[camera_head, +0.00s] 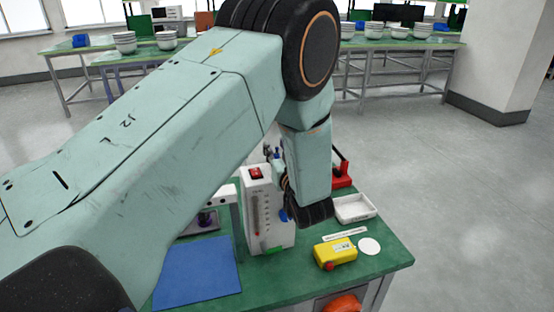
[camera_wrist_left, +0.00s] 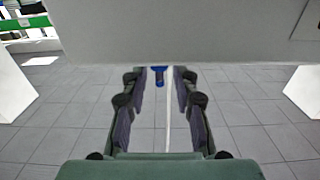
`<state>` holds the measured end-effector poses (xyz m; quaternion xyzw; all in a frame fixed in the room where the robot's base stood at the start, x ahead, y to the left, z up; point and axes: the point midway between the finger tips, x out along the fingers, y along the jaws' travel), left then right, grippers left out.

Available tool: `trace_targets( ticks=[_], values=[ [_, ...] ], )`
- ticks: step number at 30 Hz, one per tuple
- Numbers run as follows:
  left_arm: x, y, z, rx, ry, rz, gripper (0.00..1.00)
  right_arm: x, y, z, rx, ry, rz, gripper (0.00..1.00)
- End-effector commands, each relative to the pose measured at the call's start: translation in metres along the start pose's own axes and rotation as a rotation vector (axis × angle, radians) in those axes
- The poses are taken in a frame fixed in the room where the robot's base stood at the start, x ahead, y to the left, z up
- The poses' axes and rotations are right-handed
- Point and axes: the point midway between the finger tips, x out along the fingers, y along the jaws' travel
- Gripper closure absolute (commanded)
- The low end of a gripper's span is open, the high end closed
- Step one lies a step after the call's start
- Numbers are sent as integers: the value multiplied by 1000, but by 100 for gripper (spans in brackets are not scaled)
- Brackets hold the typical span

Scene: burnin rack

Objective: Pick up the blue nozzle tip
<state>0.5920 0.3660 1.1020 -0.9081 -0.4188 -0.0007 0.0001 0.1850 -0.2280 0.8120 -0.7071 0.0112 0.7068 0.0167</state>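The blue nozzle tip (camera_wrist_left: 158,76) shows in the left wrist view just below a large pale housing, in line with the gap of my left gripper. In the head view a small blue piece (camera_head: 284,215), probably the same tip, shows at the right side of a white instrument box (camera_head: 254,212). My left gripper (camera_wrist_left: 162,84) is open, with one dark finger on each side of the tip's line. I see no finger clearly touching the tip. In the head view my left arm hides most of the gripper. My right gripper is not in view.
The green bench (camera_head: 390,257) also holds a blue mat (camera_head: 197,272), a yellow device (camera_head: 335,253) with a red knob, a white tray (camera_head: 356,208), a white disc (camera_head: 369,247) and a red object (camera_head: 342,177). Open floor lies to the right. Benches with bowls stand behind.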

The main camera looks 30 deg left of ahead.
Motion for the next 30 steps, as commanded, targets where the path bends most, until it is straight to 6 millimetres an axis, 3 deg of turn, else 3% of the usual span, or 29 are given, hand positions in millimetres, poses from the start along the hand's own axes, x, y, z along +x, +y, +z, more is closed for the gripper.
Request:
trace_targets(
  ticks=[9,24,30],
  values=[
    [0,0,0,0,-1,0,100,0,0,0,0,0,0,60],
    [-1,0,-1,0,0,1,100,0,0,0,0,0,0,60],
    [0,1,-27,-3,3,1,100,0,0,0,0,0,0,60]
  ],
)
